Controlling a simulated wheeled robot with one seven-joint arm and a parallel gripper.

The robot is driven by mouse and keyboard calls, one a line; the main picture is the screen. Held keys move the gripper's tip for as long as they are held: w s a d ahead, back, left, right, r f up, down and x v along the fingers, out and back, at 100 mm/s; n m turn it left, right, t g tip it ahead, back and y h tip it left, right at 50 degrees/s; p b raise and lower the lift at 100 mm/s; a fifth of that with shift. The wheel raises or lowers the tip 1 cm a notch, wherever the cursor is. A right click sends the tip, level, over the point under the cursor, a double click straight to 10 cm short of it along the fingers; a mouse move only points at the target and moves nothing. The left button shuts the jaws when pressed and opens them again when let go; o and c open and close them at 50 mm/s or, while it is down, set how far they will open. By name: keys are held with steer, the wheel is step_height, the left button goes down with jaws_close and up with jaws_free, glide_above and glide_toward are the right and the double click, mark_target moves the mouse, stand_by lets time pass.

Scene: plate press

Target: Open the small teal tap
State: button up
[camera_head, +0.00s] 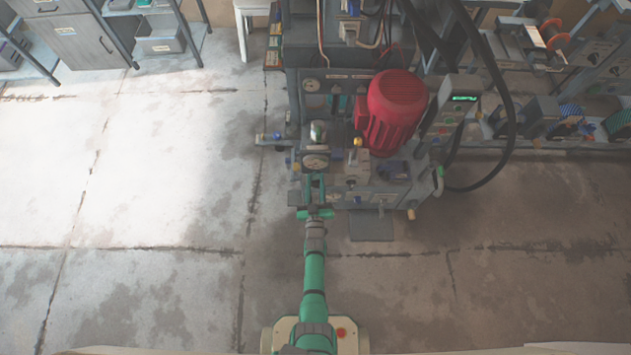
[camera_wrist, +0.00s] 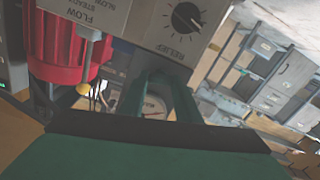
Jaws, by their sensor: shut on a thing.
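My gripper (camera_head: 315,183) reaches the lower front of the press, just below a round gauge (camera_head: 316,161). In the wrist view, the dark green fingers of my gripper (camera_wrist: 160,78) lean together at their tips, and the gauge (camera_wrist: 153,110) shows between them. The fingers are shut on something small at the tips. The small teal tap is not clearly seen apart from the green fingers, which hide most of that spot. How far it is turned cannot be told.
A red motor (camera_head: 395,110) stands right of the gauge. A yellow-topped knob (camera_head: 357,142) stands between them. A panel with a black RELIEF dial (camera_wrist: 187,17) is close beyond the fingers. A black hose (camera_head: 500,85) loops at the right. The floor at the left is clear.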

steer(key=shift+s+a+f+n, duration=0.1)
steer(key=shift+f+n, duration=0.05)
steer(key=shift+n, duration=3.55)
steer(key=shift+s+a+f+n, duration=0.1)
steer(key=shift+n, duration=3.6)
steer(key=shift+w+d, duration=0.1)
steer(key=o, duration=1)
steer(key=shift+w, duration=0.1)
steer(key=shift+o, duration=0.2)
steer(key=s, duration=1)
steer(key=shift+s, duration=0.35)
